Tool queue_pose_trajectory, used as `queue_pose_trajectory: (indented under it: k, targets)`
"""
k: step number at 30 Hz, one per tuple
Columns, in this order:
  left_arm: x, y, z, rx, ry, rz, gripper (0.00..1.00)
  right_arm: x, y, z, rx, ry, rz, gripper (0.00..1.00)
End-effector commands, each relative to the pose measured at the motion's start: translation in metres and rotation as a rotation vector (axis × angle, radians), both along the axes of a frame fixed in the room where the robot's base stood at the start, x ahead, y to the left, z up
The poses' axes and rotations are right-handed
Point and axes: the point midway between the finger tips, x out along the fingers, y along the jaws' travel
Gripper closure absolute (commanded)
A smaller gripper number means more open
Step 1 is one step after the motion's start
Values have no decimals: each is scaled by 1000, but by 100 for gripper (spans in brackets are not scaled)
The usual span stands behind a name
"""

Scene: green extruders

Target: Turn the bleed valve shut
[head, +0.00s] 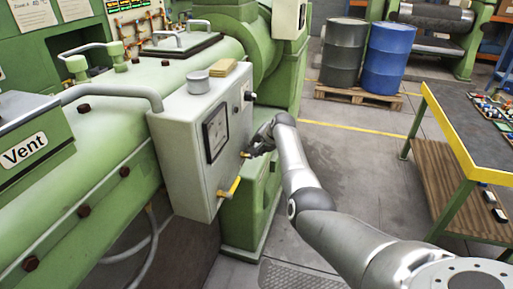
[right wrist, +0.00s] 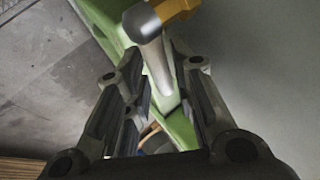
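A yellow handle (head: 235,186) with a pale metal part sticks out low on the box's face. A smaller yellow piece (head: 245,154) shows higher up, close to my right gripper (head: 254,147). In the right wrist view, a pale metal stem (right wrist: 158,68) with a dark round end and a yellow-orange part (right wrist: 176,9) lies between or just beyond the open fingers. I cannot tell whether they touch it, nor which yellow piece this is. My left gripper is not in view.
A blue drum (head: 388,58) and a grey drum (head: 342,52) stand on a wooden pallet (head: 357,97) at the back. A yellow-edged workbench (head: 449,130) with small parts on it is at the right. The floor between box and bench is free apart from my arm.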

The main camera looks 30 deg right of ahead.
Motion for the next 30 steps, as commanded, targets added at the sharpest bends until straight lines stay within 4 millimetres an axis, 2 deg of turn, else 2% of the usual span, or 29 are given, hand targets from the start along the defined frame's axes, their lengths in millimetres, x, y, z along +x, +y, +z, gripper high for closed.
queue_pose_trajectory:
  k: [11, 30]
  targets:
    - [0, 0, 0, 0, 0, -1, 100, -11, -1, 14, -2, -2, 0, 76]
    - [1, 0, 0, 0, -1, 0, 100, -64, -2, 77, 0, -2, -2, 76]
